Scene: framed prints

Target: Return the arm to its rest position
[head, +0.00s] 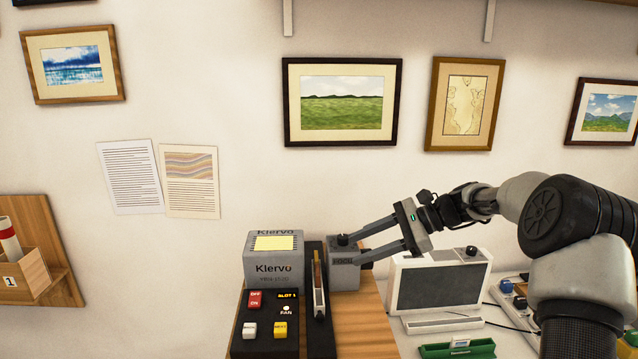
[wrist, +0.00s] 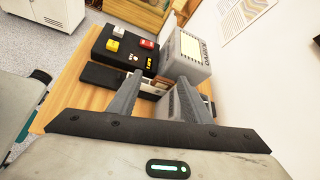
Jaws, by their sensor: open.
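My gripper (head: 362,243) shows in the head view at the end of my arm, which reaches in from the right. Its two long grey fingers point left and are spread apart. They are near a small grey box with a black knob (head: 344,272), labelled FOCU; I cannot tell whether they touch it. The wrist view also shows the open fingers (wrist: 160,98), with nothing visibly held between them. Beyond them is the grey Klervo unit (head: 273,268), which also shows in the wrist view (wrist: 186,52).
A black control panel (head: 268,328) with coloured buttons stands on the wooden bench (head: 364,325). A white device with a dark screen (head: 440,284) and a green tray (head: 457,349) are at the right. Framed prints (head: 342,102) hang on the wall. A wooden holder (head: 35,255) is at the left.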

